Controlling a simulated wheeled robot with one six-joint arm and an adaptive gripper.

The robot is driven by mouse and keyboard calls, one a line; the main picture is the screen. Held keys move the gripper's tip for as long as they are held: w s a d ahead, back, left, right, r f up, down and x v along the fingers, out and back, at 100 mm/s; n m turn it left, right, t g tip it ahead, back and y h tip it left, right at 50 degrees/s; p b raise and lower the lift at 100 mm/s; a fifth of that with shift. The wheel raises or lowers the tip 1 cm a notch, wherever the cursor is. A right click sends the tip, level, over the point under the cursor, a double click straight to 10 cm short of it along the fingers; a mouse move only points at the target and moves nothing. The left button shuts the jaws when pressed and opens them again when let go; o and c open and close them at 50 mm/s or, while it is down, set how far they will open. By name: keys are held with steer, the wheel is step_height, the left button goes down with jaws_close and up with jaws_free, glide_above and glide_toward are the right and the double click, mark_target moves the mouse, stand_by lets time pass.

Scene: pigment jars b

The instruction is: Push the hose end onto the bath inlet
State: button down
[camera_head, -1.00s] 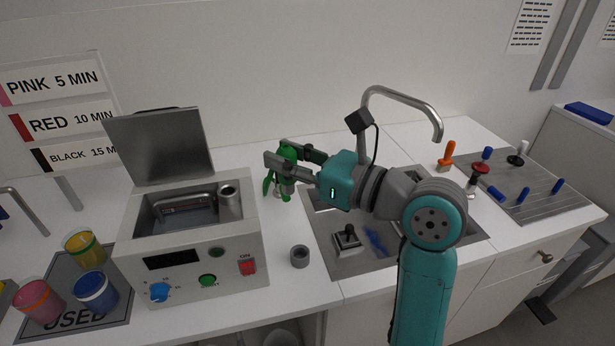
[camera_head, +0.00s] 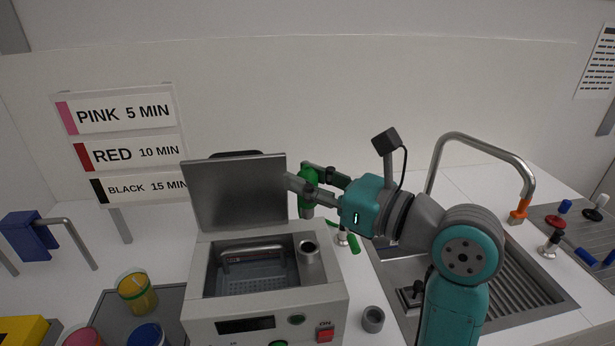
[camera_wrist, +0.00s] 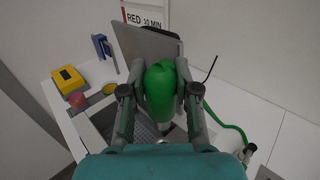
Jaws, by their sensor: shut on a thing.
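My gripper (camera_head: 308,190) is shut on the green hose end (camera_head: 307,205). The hose end also shows between the fingers in the wrist view (camera_wrist: 160,88). It is held upright above the grey metal bath (camera_head: 262,284), in front of the raised lid (camera_head: 235,195). The likely bath inlet, a grey upright tube (camera_head: 309,262), stands at the right of the basin with its mouth up. In the head view the hose end appears above this tube with a gap between them. In the wrist view the hose end and fingers hide much of what lies below.
A green hose length (camera_head: 350,240) and a small metal fitting (camera_head: 342,237) are right of the bath. A grey ring (camera_head: 373,319) lies on the counter. The sink with its tap (camera_head: 490,150) is at right. Coloured cups (camera_head: 138,292) stand at left.

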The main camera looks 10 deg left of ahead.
mark_target(313, 211)
steer(key=shift+f, duration=2.8)
steer(key=shift+f, duration=1.5)
steer(key=c, duration=0.8)
jaws_free()
steer(key=shift+d, duration=0.1)
steer(key=v, duration=1.2)
